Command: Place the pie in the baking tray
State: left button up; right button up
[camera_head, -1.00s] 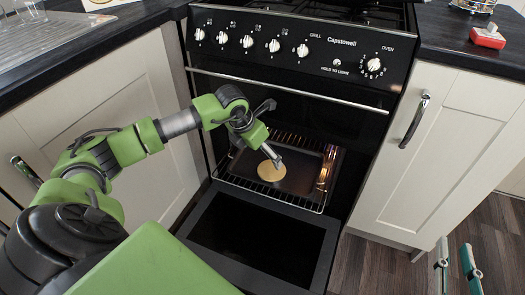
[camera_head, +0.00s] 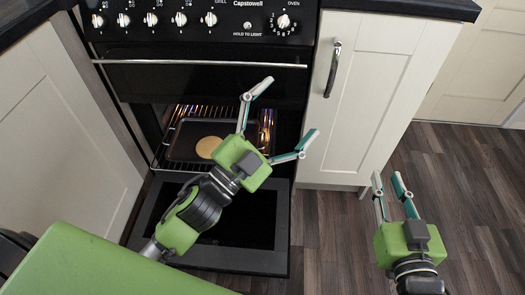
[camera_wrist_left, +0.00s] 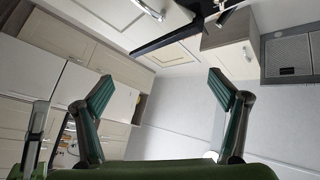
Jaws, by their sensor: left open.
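The pie (camera_head: 208,147), a round pale golden disc, lies in the dark baking tray (camera_head: 183,155) on the oven rack in the head view. My left gripper (camera_head: 283,113) is in front of the oven with its fingers spread wide, open and empty. It is apart from the pie. In the left wrist view its two fingers (camera_wrist_left: 165,95) are wide apart with nothing between them. My right gripper (camera_head: 390,182) is over the floor at the right, its fingers apart and nothing between them.
The oven door (camera_head: 223,258) is folded down and open in front of the lit oven. A white cupboard (camera_head: 370,95) stands right of the cooker, and another (camera_head: 60,140) at the left. The wooden floor (camera_head: 470,180) at the right is clear.

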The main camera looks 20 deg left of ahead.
pick_arm(q)
jog(key=s+a+f+n+g+y, duration=0.1)
jog(key=s+a+f+n+y, duration=0.1)
jog(key=f+n, duration=0.3)
jog(key=s+a+f+n+g+y, duration=0.2)
jog(key=f+n+y, duration=0.2)
jog(key=f+n, duration=0.1)
jog(key=shift+n+g, duration=0.3)
jog(key=shift+n, duration=0.4)
